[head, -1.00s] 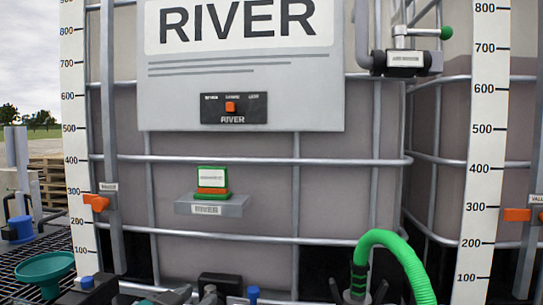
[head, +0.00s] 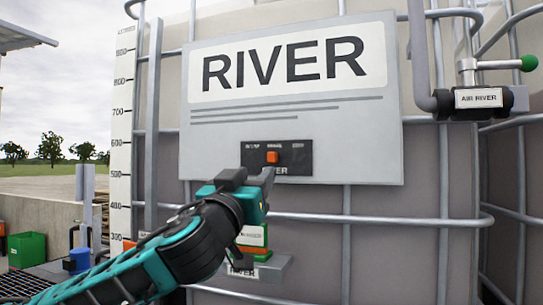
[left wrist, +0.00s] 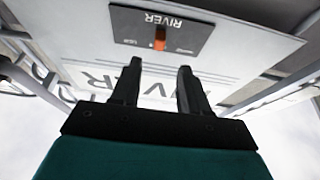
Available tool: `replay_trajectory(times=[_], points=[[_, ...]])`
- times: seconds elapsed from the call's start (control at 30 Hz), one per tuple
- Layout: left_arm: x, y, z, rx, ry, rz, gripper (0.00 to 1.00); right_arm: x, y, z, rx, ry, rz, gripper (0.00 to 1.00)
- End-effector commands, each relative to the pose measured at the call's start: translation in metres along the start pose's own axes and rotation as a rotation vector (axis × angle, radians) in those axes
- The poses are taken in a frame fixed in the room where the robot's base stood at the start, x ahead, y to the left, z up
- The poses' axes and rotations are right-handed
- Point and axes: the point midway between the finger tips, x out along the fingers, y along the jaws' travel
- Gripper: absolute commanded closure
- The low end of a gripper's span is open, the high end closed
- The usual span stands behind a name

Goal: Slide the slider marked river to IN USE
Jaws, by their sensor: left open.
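The river slider is an orange knob (head: 272,157) on a black plate (head: 303,157) low on the grey RIVER board. The knob stands near the middle of its track; the small position labels above it are too blurred to read. My left gripper (head: 254,179) is open and empty, just below and left of the plate, hiding its lower left part. In the left wrist view, which is upside down, the orange knob (left wrist: 160,38) shows beyond and between the two apart fingers (left wrist: 156,78), not touched by them. My right gripper is not in view.
The RIVER board (head: 295,110) hangs on a caged tank with grey bars (head: 380,218). A small shelf with a green and orange item (head: 252,237) sits below, partly behind my arm. A valve labelled AIR RIVER (head: 478,98) is at the upper right.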

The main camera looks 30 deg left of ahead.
Motion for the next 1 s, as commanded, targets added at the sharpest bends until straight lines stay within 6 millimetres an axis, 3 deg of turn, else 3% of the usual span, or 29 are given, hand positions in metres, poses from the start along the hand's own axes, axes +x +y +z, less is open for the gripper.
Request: replay_trajectory(times=[0.03,0.2,0.4,0.87,1.0], points=[[0.014,0.000,-0.005,-0.001,0.000,-0.002,0.55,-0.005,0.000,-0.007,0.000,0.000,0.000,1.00],[0.048,0.000,-0.004,-0.002,-0.001,-0.001,0.55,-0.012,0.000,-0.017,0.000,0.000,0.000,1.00],[0.075,0.001,-0.002,0.000,-0.001,0.001,0.55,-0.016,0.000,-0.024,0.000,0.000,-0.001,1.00],[0.086,0.001,0.001,0.001,-0.001,0.002,0.55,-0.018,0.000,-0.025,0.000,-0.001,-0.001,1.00],[0.086,0.001,0.001,0.001,-0.001,0.002,0.68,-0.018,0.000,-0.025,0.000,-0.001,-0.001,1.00]])
